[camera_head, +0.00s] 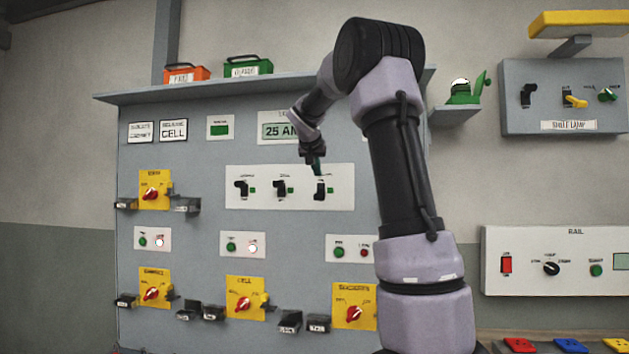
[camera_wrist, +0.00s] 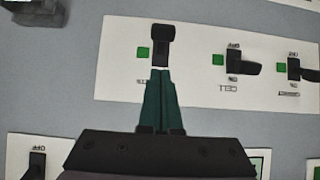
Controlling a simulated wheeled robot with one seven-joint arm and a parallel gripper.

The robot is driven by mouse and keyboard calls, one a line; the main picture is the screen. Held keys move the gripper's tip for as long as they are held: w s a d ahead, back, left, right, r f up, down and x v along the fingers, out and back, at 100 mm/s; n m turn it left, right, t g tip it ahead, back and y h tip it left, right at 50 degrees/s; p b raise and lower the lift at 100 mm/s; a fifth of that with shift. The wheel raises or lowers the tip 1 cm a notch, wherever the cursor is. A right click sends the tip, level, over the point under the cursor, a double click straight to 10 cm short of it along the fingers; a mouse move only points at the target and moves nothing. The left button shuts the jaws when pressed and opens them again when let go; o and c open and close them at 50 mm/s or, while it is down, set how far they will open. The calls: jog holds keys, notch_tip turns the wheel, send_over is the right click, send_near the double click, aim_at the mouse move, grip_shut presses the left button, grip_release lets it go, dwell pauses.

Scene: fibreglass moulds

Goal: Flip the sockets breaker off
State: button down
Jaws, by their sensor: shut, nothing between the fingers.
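A white breaker plate (camera_head: 263,201) holds three black levers in a row, each with a green square beside it. My gripper (camera_head: 316,168) is at the top of the rightmost breaker (camera_head: 320,190). The wrist view is turned over, so this breaker (camera_wrist: 161,42) is leftmost there; its label is too small to read. The middle breaker (camera_wrist: 242,67) is labelled CELL.
Yellow rotary switches (camera_head: 245,298) and black padlock-like blocks (camera_head: 213,312) sit lower on the grey board. A display reading 25 A (camera_head: 280,128) is above the plate. A shelf (camera_head: 250,87) juts out above. A RAIL panel (camera_head: 555,260) is at right.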

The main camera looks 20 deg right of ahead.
jog(key=s+a+f, duration=0.2)
jog(key=s+a, duration=0.3)
jog(key=s, duration=0.3)
jog(key=shift+a+f, duration=0.15)
jog(key=shift+f, duration=0.25)
jog(key=s+a+f+n+y, duration=0.1)
jog(key=s+a+f, duration=0.3)
jog(key=s, duration=0.6)
jog(key=s+a+f+g+y, duration=0.1)
jog(key=s+a+f+y, duration=0.3)
jog(key=s, duration=0.6)
jog(key=s+a+f+n+y, duration=0.1)
jog(key=s+a+f+y, duration=0.2)
jog(key=s, duration=0.7)
notch_tip(320, 180, down, 2)
jog(key=shift+s+a+f+n+g, duration=0.3)
jog(key=shift+s+a+g, duration=0.1)
jog(key=shift+a, duration=0.25)
